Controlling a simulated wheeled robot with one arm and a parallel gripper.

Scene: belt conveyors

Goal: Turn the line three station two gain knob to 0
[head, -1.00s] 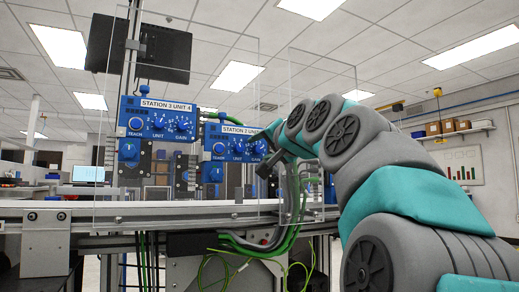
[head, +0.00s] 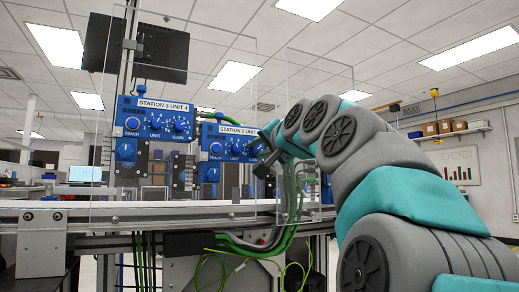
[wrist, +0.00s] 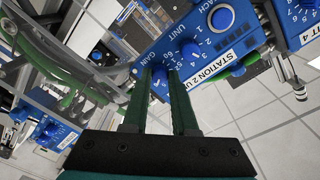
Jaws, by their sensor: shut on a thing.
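My gripper (wrist: 160,76) is shut on the blue gain knob (wrist: 160,84), one dark green finger on each side. The knob's pointer and exact setting are hidden by the fingers. In the head view my gripper (head: 262,147) is at the right end of the box, and the gain knob is mostly hidden there.
A Station 3 Unit 4 box (head: 157,120) with its own knobs stands to the left. The Station 2 unit knob (wrist: 187,48) is close beside my fingers. Clear panels stand around the conveyor (head: 150,212). Green cables (head: 284,215) hang below my gripper.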

